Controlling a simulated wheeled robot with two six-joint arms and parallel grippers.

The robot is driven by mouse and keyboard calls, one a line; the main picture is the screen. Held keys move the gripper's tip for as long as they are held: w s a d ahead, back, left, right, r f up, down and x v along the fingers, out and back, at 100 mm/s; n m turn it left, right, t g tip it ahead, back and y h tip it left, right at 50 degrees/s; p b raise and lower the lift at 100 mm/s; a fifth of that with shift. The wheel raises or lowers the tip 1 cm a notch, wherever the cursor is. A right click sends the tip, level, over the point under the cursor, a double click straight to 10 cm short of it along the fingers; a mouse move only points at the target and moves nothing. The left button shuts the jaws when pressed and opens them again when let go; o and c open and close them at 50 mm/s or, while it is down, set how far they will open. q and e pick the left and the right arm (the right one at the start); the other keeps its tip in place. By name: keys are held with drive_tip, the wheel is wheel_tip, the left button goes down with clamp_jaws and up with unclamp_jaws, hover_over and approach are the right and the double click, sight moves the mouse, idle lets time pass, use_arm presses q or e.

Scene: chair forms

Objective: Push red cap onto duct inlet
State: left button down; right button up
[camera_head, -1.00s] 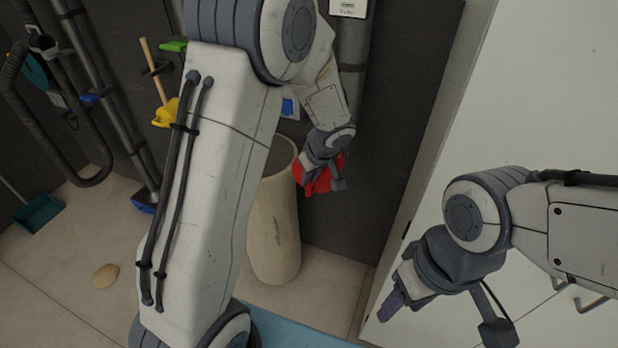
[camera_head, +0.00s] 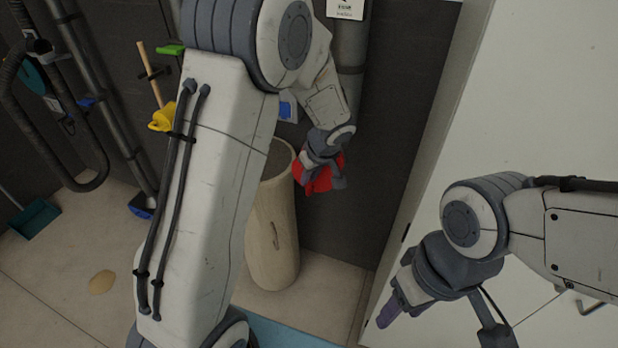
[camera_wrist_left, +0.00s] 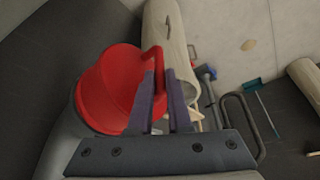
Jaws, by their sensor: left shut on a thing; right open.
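The red cap (camera_head: 316,181) is held by my left gripper (camera_head: 334,181) in front of the dark wall. In the left wrist view the cap (camera_wrist_left: 108,92) is a round red disc with a raised handle (camera_wrist_left: 153,58). The left gripper's fingers (camera_wrist_left: 161,82) are shut on that handle. A grey round duct (camera_wrist_left: 62,135) shows just beside and behind the cap; whether they touch I cannot tell. In the head view a vertical grey duct (camera_head: 349,48) runs behind my left arm; its inlet is hidden. My right gripper (camera_head: 388,312) is open at the lower right.
A tall beige cylindrical bin (camera_head: 274,235) stands left of the cap. A white cabinet (camera_head: 520,90) is on the right. Pipes, a dark hose (camera_head: 50,150) and a teal dustpan (camera_head: 35,218) are at the left. A beige patch (camera_head: 102,282) lies on the floor.

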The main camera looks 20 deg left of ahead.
use_arm(q)
drive_tip(key=shift+w+b, duration=0.3)
drive_tip(key=shift+b, duration=0.05)
idle(0.7)
drive_tip(key=c, duration=0.8)
unclamp_jaws()
drive_tip(key=shift+o, duration=0.2)
drive_tip(key=shift+s, duration=0.1)
drive_tip(key=b+v, duration=0.2)
drive_tip(key=v, duration=0.7)
drive_tip(key=s+d+f+m+g+h, duration=0.1)
drive_tip(key=s+d+m, duration=0.3)
drive_tip(key=s, duration=0.5)
drive_tip(key=s+d+m+g+h, duration=0.1)
drive_tip(key=s+d+m+h, duration=0.1)
drive_tip(key=s+d+m, duration=0.2)
drive_tip(key=s+d+f+m+g+h, duration=0.1)
drive_tip(key=s+d+m, duration=0.3)
drive_tip(key=s+m, duration=0.5)
drive_tip(key=s, duration=0.6)
drive_tip(key=shift+d+f, duration=0.25)
drive_tip(key=shift+f, duration=0.05)
